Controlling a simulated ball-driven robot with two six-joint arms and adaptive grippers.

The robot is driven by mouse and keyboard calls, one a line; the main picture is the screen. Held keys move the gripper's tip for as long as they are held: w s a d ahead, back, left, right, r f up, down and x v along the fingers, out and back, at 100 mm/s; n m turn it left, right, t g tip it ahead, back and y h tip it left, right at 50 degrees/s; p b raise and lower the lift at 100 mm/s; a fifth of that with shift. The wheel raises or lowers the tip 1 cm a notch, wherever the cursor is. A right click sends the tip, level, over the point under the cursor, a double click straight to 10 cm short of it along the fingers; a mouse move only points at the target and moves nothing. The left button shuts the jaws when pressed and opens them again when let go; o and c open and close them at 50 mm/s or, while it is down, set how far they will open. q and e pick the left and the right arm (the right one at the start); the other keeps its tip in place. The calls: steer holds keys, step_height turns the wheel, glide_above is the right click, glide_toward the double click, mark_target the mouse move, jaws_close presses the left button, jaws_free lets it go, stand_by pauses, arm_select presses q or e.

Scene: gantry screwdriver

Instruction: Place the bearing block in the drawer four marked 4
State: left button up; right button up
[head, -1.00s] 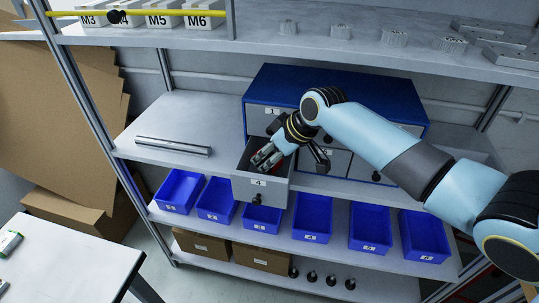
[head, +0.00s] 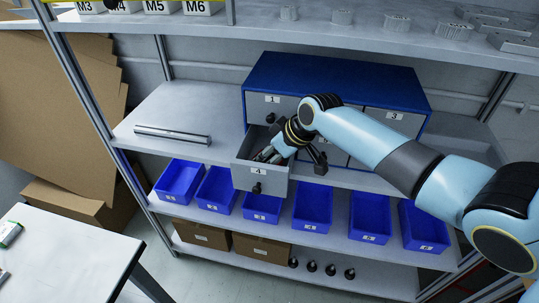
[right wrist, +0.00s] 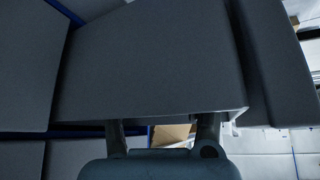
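Drawer four (head: 258,174), a grey drawer marked 4, stands pulled out at the lower left of the blue cabinet (head: 330,75). My right gripper (head: 266,154) reaches over the open top of this drawer, with its fingers at or inside it. In the right wrist view its two fingers (right wrist: 161,135) stand wide apart, and a large grey panel (right wrist: 150,65) hides their tips. I see nothing held between the fingers. The bearing block cannot be made out; the drawer's inside is mostly hidden by the hand. My left gripper is not in view.
The right arm crosses in front of the cabinet. A metal bar (head: 172,134) lies on the shelf to the left. Several blue bins, such as this one (head: 216,190), stand on the shelf below. A white table (head: 60,262) is at lower left.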

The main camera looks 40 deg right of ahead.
steer(key=shift+o, duration=0.9)
steer(key=shift+r, duration=0.1)
steer(key=shift+r, duration=0.25)
steer(key=p+v, duration=0.1)
steer(key=v, duration=1.1)
steer(key=shift+r, duration=0.3)
